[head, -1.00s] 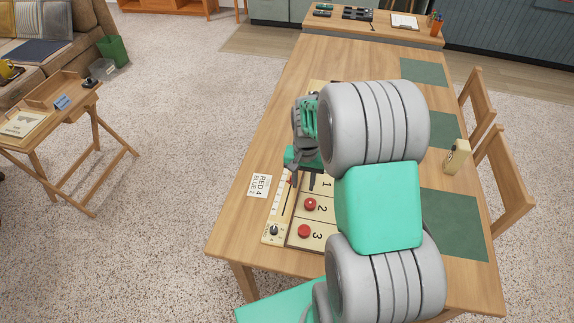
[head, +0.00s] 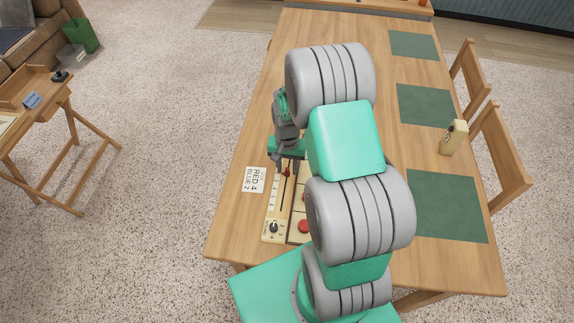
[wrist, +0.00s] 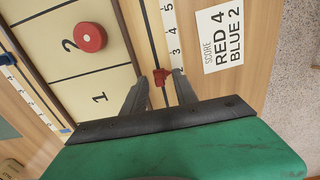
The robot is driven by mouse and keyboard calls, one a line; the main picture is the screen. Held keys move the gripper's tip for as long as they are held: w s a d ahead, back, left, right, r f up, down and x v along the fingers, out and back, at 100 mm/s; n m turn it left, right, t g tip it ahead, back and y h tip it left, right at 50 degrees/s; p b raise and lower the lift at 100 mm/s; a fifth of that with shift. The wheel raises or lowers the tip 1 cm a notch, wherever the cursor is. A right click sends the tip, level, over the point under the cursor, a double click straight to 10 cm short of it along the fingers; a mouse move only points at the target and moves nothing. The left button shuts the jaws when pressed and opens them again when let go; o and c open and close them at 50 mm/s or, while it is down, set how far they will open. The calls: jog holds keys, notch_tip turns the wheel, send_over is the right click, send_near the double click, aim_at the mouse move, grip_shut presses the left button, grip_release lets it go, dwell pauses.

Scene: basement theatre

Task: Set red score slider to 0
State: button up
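My gripper (wrist: 159,77) is open in the wrist view, with one fingertip on each side of the slider. A small gap shows on the left; I cannot tell whether the right fingertip touches. In the head view the slider (head: 286,172) shows just in front of my gripper (head: 287,161).
A score card reading RED 4, BLUE 2 (head: 254,180) lies left of the strip. A black knob (head: 274,228) is at the strip's near end. The game board with red pucks (head: 304,226) lies right of it, partly hidden by my arm.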

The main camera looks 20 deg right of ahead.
jog(key=shift+c, duration=0.5)
grip_shut()
dwell(0.9)
